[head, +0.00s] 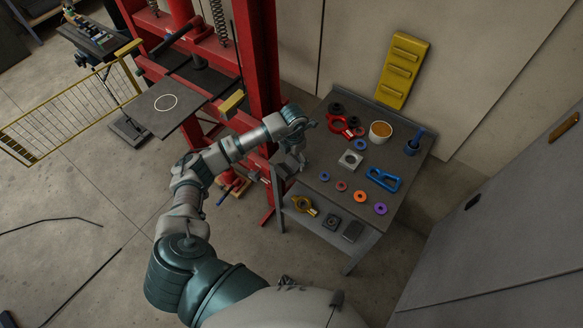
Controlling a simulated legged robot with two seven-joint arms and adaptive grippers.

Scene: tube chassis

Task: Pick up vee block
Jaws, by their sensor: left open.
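My left gripper (299,164) is open and empty, above the left edge of the grey table top (338,190). A light grey square block (350,160) with a round recess or hole on top sits on the table, to the right of the gripper and apart from it. Two darker blocks, one squarish (331,221) and one longer (353,231), sit on the lower shelf at the front. All three blocks are small in view, and I cannot tell for sure which is the vee block. My right gripper is not in view.
Around the light block lie a red tool (338,122), a tan-filled cup (380,131), a blue tool (383,179) and several coloured rings (360,196). A gold part (304,205) is on the lower shelf. A red press frame (262,70) stands left of the table.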

